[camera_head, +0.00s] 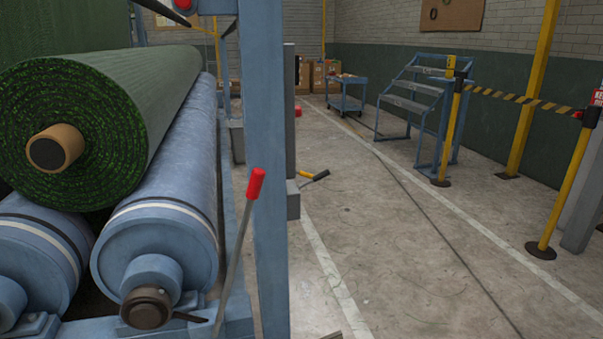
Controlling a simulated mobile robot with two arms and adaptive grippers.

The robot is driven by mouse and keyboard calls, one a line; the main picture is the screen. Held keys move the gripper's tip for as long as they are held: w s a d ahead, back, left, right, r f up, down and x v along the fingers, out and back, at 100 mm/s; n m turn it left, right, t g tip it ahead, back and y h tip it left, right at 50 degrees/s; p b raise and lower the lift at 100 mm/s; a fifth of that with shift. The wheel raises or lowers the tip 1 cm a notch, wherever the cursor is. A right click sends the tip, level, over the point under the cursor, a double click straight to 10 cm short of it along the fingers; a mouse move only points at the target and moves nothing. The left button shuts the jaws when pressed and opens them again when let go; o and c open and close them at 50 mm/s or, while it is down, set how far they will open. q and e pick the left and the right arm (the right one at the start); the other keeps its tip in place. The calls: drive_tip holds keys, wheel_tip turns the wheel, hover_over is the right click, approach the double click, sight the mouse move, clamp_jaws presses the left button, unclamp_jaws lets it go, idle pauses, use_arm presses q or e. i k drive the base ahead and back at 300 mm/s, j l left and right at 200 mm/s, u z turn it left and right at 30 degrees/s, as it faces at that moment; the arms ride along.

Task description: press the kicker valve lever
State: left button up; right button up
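A long lever with a red grip (256,183) leans up and to the right from the roll stand, in front of a blue upright post (263,150). A shorter lever with a black grip (321,175) and a yellow part sticks out to the right from a grey box on the far side of that post. I cannot tell from this view which of them is the kicker valve lever. Neither of my grippers is in view.
A large green turf roll (95,125) rests on blue rollers (170,215) at left. Open concrete floor (390,240) lies right of the post. Farther back stand a blue cart (347,92), blue steps (412,95) and yellow barrier posts (567,185) with striped tape.

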sight(303, 175)
drive_tip(key=k, duration=0.65)
drive_tip(key=u, duration=1.55)
drive_tip(key=l, duration=1.55)
drive_tip(key=i+l, duration=0.1)
drive_tip(key=l, duration=1.45)
